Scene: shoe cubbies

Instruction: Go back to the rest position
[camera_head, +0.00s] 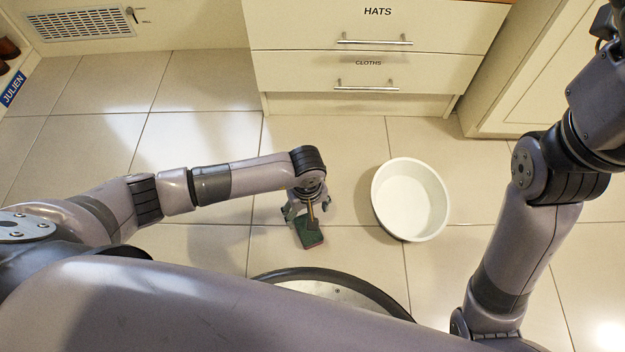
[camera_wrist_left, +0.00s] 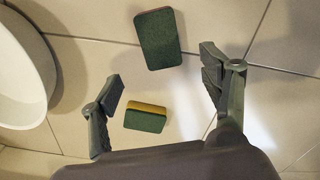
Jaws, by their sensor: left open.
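My left gripper (camera_head: 308,208) is open, low over the floor in front of the drawers. In the left wrist view its two fingers (camera_wrist_left: 163,95) stand wide apart. A small green and yellow sponge (camera_wrist_left: 145,117) shows between them, touching neither. A green sponge with a red edge (camera_wrist_left: 158,38) lies on the floor beyond it; in the head view this sponge (camera_head: 308,236) shows just below the gripper. My right arm rises at the right of the head view, and its gripper is out of the picture.
A white basin (camera_head: 375,195) stands on the tiled floor right of my left gripper; its rim also shows in the left wrist view (camera_wrist_left: 48,75). Drawers labelled HATS (camera_head: 300,30) and CLOTHS (camera_head: 290,72) are behind. A cabinet (camera_head: 535,85) stands at the right. The floor at left is clear.

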